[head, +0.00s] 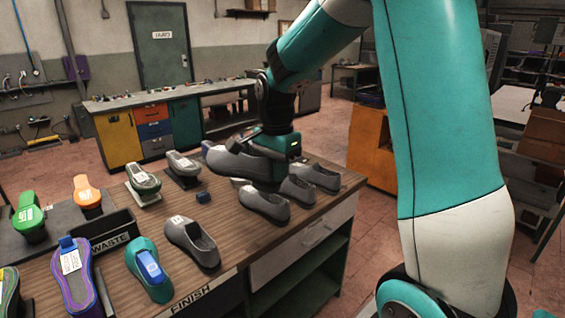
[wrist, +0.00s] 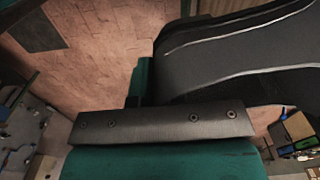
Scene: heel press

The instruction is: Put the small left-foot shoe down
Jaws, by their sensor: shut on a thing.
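My gripper (head: 278,148) is shut on a dark grey shoe (head: 238,164) above the far part of the wooden table (head: 215,215). The shoe's toe points left, and the gripper hides part of its other end. I cannot tell its size or foot side for sure. In the wrist view the shoe (wrist: 240,50) fills the upper right as a dark shape, beside the dark pad of my gripper (wrist: 160,122). Grey shoes stand on the table below and right of it: one (head: 265,206) nearer, one (head: 298,190) behind, one (head: 319,177) at the far right.
Another grey shoe (head: 191,243) with a white label stands near the FINISH strip (head: 190,297). A teal shoe (head: 149,268) and a purple one (head: 75,272) stand front left, by the black WASTE bin (head: 108,240). A small dark blue block (head: 203,197) lies mid-table.

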